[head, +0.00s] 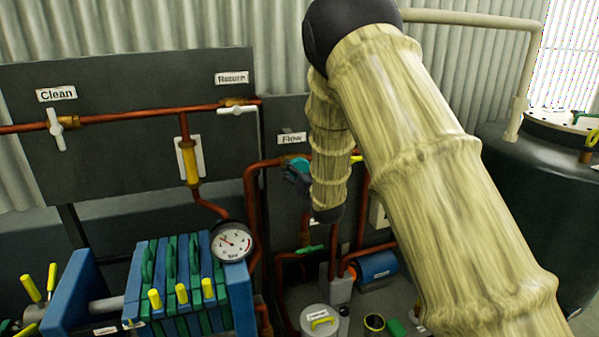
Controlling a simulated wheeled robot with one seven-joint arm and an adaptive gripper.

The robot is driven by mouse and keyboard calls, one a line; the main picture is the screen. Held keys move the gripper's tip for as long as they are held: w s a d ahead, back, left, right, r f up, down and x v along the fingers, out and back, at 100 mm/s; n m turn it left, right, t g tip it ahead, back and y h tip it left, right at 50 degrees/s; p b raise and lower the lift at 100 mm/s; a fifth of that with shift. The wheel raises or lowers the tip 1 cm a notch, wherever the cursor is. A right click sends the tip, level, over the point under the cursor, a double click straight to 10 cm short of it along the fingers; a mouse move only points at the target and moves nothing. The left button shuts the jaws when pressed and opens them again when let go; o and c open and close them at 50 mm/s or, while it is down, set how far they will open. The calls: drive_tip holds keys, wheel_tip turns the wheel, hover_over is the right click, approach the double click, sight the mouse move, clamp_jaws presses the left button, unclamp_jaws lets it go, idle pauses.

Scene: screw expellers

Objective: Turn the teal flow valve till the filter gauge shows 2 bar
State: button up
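The teal flow valve (300,165) shows in part below the "Flow" label (292,138) on the dark panel, mostly hidden behind my arm. My gripper (296,180) is at the valve, just left of my forearm. Its fingers are small and dark there, and I cannot tell whether they are shut on the valve or only touch it. The filter gauge (232,242) is a round white dial with a red mark at its right, mounted at the right end of the blue and green filter press (190,280). Its needle points to the upper left; the exact reading is too small to tell.
Copper pipes (110,118) run across the panel, with white-handled valves labelled "Clean" (55,128) and "Return" (237,110). A green-handled valve (308,249), a blue pump motor (378,268) and a lidded pot (320,321) stand below. A dark tank (535,190) is at the right.

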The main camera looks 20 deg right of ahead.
drive_tip(key=shift+c, duration=0.7)
drive_tip(key=shift+f+b, duration=0.15)
drive_tip(key=shift+b, duration=0.4)
drive_tip(key=shift+n+b, duration=0.4)
drive_tip(key=shift+b, duration=0.05)
drive_tip(key=shift+n+b, duration=0.8)
drive_tip(key=shift+b, duration=0.35)
drive_tip(key=shift+n+b, duration=0.35)
drive_tip(key=shift+n, duration=0.05)
drive_tip(key=shift+d, duration=0.1)
drive_tip(key=o, duration=1)
